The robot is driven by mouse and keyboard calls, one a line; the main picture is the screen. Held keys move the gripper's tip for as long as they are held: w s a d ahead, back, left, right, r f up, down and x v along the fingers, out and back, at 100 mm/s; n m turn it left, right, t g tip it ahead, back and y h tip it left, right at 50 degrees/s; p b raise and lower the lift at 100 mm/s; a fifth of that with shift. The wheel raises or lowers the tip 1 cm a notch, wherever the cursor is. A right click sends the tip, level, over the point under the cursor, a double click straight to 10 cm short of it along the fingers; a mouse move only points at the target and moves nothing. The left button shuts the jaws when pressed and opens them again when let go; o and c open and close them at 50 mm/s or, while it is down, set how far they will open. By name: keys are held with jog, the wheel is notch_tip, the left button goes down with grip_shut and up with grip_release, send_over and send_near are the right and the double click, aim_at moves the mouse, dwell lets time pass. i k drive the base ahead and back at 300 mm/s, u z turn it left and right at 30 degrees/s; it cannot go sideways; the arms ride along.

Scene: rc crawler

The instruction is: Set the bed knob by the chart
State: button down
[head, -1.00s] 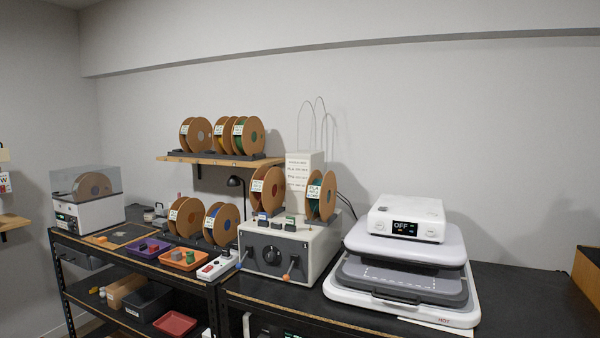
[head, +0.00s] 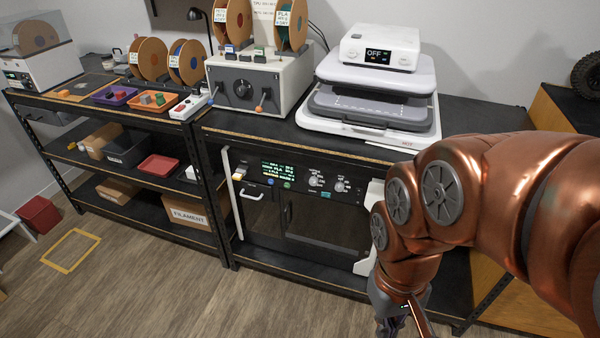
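A black machine front under the right bench has a panel with two silvery knobs, a left knob (head: 315,181) and a right knob (head: 341,186). Their labels are too small to read, so I cannot tell which is the bed knob. A green-lit display (head: 283,172) sits left of them. A white block with printed lines, likely the chart (head: 264,14), stands on the beige box, cut off by the top edge. My gripper (head: 391,327) hangs low at the bottom edge, right of and below the knobs, apart from them. Its fingers are mostly out of frame.
A heat press (head: 375,85) and a beige box (head: 257,85) with a dial stand on the bench. Left shelves hold trays and cartons. A red bin (head: 38,214) stands on the floor. The wooden floor before the machine is mostly clear.

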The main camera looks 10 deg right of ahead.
aim_at(339, 186)
jog(key=u, duration=0.45)
jog(key=k, duration=1.15)
jog(key=u, duration=1.3)
jog(key=i, duration=1.55)
jog(key=z, duration=1.3)
jog(key=i, duration=0.25)
jog(key=z, duration=0.15)
